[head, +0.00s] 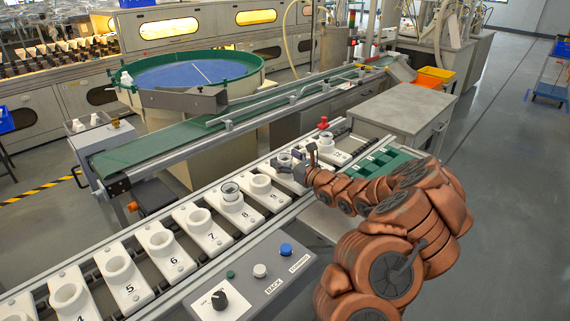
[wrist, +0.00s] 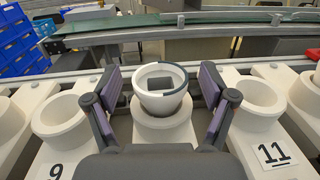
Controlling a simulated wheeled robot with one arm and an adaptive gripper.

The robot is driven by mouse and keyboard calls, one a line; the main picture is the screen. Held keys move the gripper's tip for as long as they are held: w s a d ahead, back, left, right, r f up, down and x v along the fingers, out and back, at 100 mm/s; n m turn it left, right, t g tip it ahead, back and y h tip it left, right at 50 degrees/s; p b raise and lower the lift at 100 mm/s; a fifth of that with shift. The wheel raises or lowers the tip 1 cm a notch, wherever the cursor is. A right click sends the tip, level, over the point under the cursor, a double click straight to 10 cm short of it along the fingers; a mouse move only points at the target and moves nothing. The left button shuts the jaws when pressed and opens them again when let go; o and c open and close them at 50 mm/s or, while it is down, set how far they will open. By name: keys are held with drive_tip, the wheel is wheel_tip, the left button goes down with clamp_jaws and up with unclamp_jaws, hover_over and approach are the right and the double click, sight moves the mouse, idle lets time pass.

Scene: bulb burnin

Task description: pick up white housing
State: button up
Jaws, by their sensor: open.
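In the wrist view a white cup-shaped housing (wrist: 161,103) with a partly dark rim and a dark patch inside sits upright in a white holder (wrist: 163,128) between the ones numbered 9 and 11. My gripper (wrist: 161,82) is open, with one purple-padded finger on each side of the housing and a visible gap to both. Nothing is held. In the head view my gripper (head: 308,157) is over the row of holders at its far end and partly hides them. Another housing (head: 231,191) with a dark ring sits in holder 8.
Numbered white holders (head: 158,243) line the rail, several empty. A control box (head: 252,280) with a knob and buttons stands at the front. A green conveyor (head: 160,150) and a round blue-floored bowl (head: 190,75) are behind. A red knob (head: 323,123) stands past the gripper.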

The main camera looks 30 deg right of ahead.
drive_tip(key=shift+c, duration=0.4)
drive_tip(key=c, duration=1)
drive_tip(key=shift+r, duration=0.1)
